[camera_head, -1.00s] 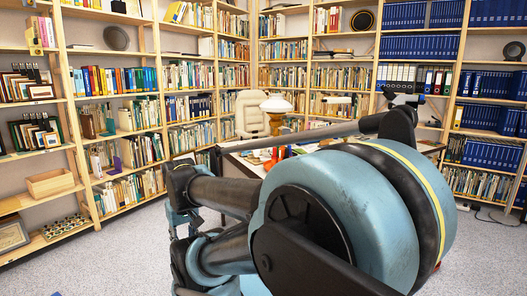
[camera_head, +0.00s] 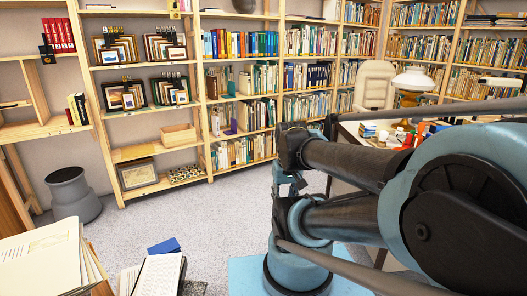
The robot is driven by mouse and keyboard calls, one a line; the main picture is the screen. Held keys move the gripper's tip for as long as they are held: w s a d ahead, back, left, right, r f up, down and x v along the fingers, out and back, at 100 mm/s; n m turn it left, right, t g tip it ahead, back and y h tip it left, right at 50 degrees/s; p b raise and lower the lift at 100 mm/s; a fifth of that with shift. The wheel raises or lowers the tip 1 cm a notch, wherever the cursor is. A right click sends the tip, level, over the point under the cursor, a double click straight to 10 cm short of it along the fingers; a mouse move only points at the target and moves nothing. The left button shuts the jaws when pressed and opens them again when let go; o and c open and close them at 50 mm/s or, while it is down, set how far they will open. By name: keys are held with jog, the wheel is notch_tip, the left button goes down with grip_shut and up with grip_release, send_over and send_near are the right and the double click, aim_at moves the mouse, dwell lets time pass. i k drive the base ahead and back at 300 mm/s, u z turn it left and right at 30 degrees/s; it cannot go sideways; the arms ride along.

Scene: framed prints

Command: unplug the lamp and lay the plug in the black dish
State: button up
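In the head view a lamp (camera_head: 412,79) with a white shade and an amber base stands on the desk at the right, beyond my arm. Its cord, its plug and any socket cannot be made out. I cannot pick out a black dish; much of the desk is hidden behind my arm. My blue and black arm fills the right and lower middle of the view. My gripper cannot be seen.
A cluttered desk (camera_head: 347,126) and a cream chair (camera_head: 374,86) stand behind my arm. Bookshelves line the walls. A grey bin (camera_head: 73,195) stands on the floor at left. Books (camera_head: 45,258) lie close at lower left. Grey floor (camera_head: 215,215) is clear between.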

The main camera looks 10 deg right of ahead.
aim_at(400, 132)
jog(key=z, duration=0.05)
jog(key=i, duration=3.6)
jog(key=z, duration=2.35)
